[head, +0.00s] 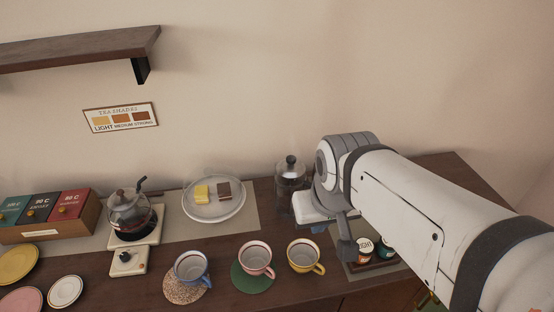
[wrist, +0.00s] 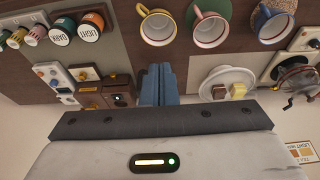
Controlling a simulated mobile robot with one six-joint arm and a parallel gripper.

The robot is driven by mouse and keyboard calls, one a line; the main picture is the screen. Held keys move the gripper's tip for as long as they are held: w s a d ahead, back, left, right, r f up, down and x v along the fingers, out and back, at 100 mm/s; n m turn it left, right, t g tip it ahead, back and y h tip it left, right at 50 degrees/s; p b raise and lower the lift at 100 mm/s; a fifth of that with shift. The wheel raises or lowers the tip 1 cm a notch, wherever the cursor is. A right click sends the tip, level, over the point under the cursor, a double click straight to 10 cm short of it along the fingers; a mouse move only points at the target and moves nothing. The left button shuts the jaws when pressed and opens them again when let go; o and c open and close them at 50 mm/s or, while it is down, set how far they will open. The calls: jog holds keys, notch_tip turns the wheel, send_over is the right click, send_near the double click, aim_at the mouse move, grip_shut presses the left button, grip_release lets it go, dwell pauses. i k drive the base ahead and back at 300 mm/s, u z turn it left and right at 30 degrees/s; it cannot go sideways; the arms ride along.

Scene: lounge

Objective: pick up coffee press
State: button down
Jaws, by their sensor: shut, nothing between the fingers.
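The coffee press (head: 290,178), a clear glass vessel with a dark lid and round knob, stands upright on the counter near the wall in the head view. My gripper's wrist partly covers its right side. I cannot make it out in the wrist view. My gripper, whose blue fingers (wrist: 158,86) show in the wrist view, is shut and empty. In the head view only a bit of the blue fingers (head: 318,228) shows, in front and to the right of the press, with the rest hidden by the arm.
Three cups stand in front: blue (head: 192,267), pink (head: 256,259) and yellow (head: 304,256). A glass plate (head: 214,214) with two small blocks and a kettle (head: 131,212) are to the left. Jars (head: 365,249) and a brown box (wrist: 106,95) are near my arm. A shelf (head: 80,50) hangs above.

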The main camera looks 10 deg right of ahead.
aim_at(285, 188)
jog(key=z, duration=0.1)
jog(key=k, duration=0.55)
jog(key=u, duration=2)
jog(key=k, duration=1)
jog(key=z, duration=1.45)
jog(key=i, duration=1)
jog(key=z, duration=0.05)
